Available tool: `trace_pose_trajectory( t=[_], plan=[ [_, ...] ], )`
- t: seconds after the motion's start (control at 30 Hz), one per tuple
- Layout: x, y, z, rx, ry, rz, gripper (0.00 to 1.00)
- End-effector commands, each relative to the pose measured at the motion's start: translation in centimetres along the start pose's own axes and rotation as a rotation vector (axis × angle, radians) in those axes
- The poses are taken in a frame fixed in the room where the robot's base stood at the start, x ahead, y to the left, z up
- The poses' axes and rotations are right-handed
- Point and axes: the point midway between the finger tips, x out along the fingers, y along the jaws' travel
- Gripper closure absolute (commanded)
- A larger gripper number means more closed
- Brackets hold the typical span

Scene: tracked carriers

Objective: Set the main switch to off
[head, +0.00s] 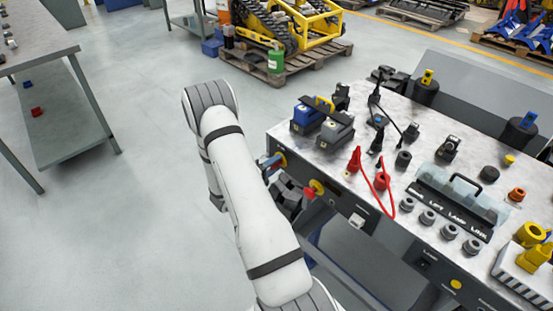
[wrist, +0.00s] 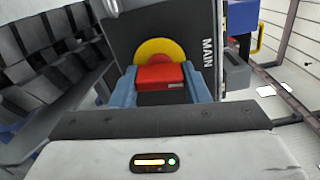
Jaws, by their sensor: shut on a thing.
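The main switch is a red handle (wrist: 160,76) on a yellow round plate (wrist: 160,48), on a dark panel (wrist: 195,30) lettered MAIN. In the wrist view the handle lies level across the picture. My gripper (wrist: 160,90) has a blue finger on each side of the handle and is shut on it. Any off marking cannot be read.
The bench top (head: 330,160) carries a red cable (head: 376,190), a clear cover (head: 460,187) and several knobs. The floor (head: 120,220) at left is open.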

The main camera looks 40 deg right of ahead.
Motion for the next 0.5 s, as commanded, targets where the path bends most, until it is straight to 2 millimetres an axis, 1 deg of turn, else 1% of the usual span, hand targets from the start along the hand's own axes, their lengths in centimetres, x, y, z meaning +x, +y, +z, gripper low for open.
trace_pose_trajectory(
  t=[0.03,0.2,0.5],
  plan=[
    [-0.2,-0.14,0.28,-0.027,-0.008,0.003,0.81],
    [-0.21,-0.07,0.28,-0.097,-0.009,0.002,0.81],
    [-0.24,0.06,0.28,-0.145,-0.01,0.002,0.81]
  ],
)
